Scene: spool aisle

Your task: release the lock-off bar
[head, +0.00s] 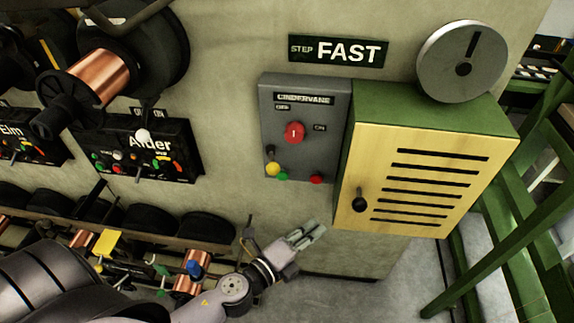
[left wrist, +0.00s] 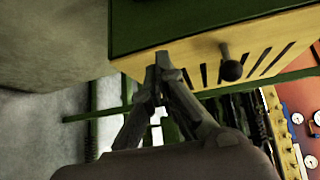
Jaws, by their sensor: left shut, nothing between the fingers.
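My left gripper (head: 314,230) is shut and empty. It is below the grey control box and to the lower left of the yellow cabinet (head: 365,150). In the left wrist view its fingertips (left wrist: 162,62) meet just in front of the cabinet's lower edge; I cannot tell if they touch it. A black ball knob (head: 360,205) sticks out of the cabinet's slotted front; it also shows in the left wrist view (left wrist: 231,70), right of the fingertips. The grey box (head: 330,150) has a red knob (head: 294,132) between OFF and ON marks. I cannot make out which part is the lock-off bar. My right gripper is out of view.
A grey dial disc (head: 462,62) stands above the cabinet. A STEP FAST sign (head: 339,51) is on the wall. Copper wire spools (head: 90,80) and the Alder panel (head: 150,148) are at left. Green framing (head: 505,215) stands at right. Floor (head: 390,285) below the cabinet is clear.

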